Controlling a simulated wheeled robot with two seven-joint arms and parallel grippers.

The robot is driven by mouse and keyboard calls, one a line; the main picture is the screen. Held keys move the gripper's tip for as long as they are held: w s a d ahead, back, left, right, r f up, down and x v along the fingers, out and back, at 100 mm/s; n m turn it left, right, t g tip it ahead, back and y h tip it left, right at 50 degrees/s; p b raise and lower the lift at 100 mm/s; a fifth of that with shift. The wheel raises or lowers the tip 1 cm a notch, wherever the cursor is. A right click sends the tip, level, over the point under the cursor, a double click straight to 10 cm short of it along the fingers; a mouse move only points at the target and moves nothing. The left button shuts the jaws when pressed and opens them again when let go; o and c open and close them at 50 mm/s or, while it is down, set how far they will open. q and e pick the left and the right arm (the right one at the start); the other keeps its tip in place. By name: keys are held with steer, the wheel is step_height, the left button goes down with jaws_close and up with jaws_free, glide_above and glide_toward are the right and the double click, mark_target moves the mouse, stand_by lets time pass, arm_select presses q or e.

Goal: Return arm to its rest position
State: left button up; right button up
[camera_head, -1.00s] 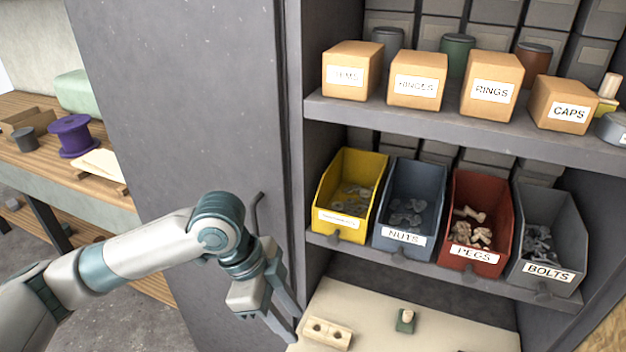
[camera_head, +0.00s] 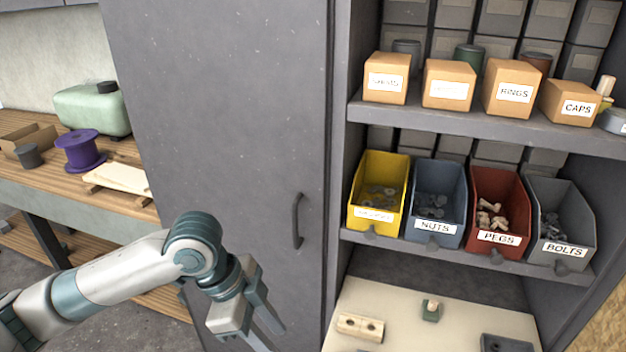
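My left arm (camera_head: 112,270) comes in from the lower left, bent at a teal joint. Its gripper (camera_head: 266,338) hangs in front of the grey cabinet door, left of the shelves. The two fingers are apart with nothing seen between them; their tips are close to the bottom edge of the picture. My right gripper is not in view.
The grey door (camera_head: 225,110) has a dark handle (camera_head: 297,220) near the gripper. To the right are a yellow bin (camera_head: 362,222), a nuts bin (camera_head: 415,235), a pegs bin (camera_head: 475,243) and a bolts bin (camera_head: 545,258). A pale board (camera_head: 395,310) holds a wooden block (camera_head: 360,326).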

arm_select(q)
steer(key=w+f+n+t+h, duration=0.2)
steer(key=w+f+n+t, duration=0.2)
steer(key=w+f+n, duration=0.95)
steer(key=a+f+t+y, duration=0.1)
steer(key=a+f, duration=0.2)
steer(key=f, duration=0.6)
steer(key=s+a+f+y, duration=0.1)
steer(key=a+f, duration=0.2)
steer(key=f, duration=0.7)
steer(key=a+f+t+y, duration=0.1)
steer(key=a+f, duration=0.3)
steer(key=f, duration=0.5)
steer(key=s+a+f+n+g+y, duration=0.1)
steer(key=s+a+f, duration=0.3)
steer(key=s+f, duration=0.65)
steer(key=s+a+f+n+g+y, duration=0.15)
steer(key=s+a+f, duration=0.25)
steer(key=s+f, duration=0.7)
steer(key=s+f+g, duration=0.1)
steer(key=s+f, duration=0.2)
steer(key=s, duration=1.2)
steer(key=s+a+f+g, duration=0.1)
steer(key=s+f, duration=0.2)
steer(key=s, duration=1.1)
steer(key=shift+s+y, duration=0.35)
steer(key=shift+s, duration=0.05)
